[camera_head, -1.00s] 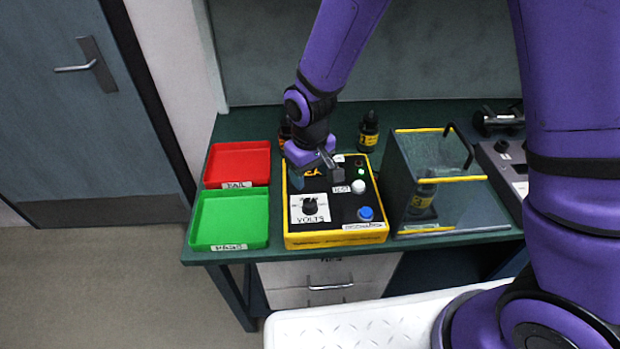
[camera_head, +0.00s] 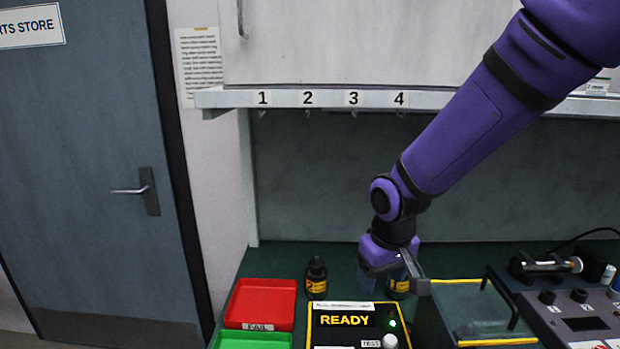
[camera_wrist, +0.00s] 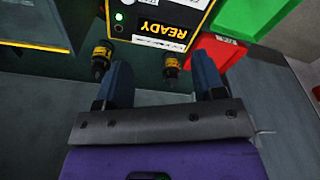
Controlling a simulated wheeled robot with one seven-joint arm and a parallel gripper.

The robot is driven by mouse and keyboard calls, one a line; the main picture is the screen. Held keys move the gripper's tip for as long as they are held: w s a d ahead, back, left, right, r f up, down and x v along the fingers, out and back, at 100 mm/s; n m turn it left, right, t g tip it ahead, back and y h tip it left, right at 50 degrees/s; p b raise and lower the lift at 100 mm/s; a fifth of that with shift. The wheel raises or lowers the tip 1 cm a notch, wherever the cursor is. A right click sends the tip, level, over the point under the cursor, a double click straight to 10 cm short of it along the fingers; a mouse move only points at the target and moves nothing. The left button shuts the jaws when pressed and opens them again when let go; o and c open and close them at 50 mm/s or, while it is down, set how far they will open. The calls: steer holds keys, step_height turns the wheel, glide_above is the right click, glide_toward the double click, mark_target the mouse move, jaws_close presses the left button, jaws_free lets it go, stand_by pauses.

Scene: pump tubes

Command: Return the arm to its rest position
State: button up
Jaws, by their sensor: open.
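My purple arm reaches down from the upper right in the head view. My gripper (camera_head: 395,283) is open, above the back of the bench, just behind the tester. In the wrist view my gripper (camera_wrist: 162,75) shows two blue fingers spread apart with nothing held between them. The yellow-edged black tester (camera_head: 345,318) reads READY with a green light lit; it also shows upside down in the wrist view (camera_wrist: 160,38). One small dark bottle (camera_head: 316,275) stands behind the tester. Another bottle (camera_head: 398,287) is partly hidden by my gripper.
A red FAIL tray (camera_head: 262,302) and a green PASS tray (camera_head: 252,342) lie left of the tester. A clear yellow-edged box (camera_head: 490,341) stands to its right, with grey equipment (camera_head: 565,315) beyond. A numbered shelf (camera_head: 450,101) overhangs the bench.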

steer(key=s+d+r+m+t, duration=0.2)
steer(key=s+d+r, duration=0.5)
steer(key=d+r, duration=0.45)
steer(key=s+d+r+m+t, duration=0.1)
steer(key=s+d+r, duration=0.1)
steer(key=s, duration=0.3)
steer(key=s+d+r+m, duration=0.1)
steer(key=s+d+r, duration=0.2)
steer(key=s+r, duration=0.2)
steer(key=shift+s+d+m+t, duration=0.15)
steer(key=shift+s+m+t, duration=0.2)
steer(key=shift+s, duration=0.45)
steer(key=shift+c, duration=0.4)
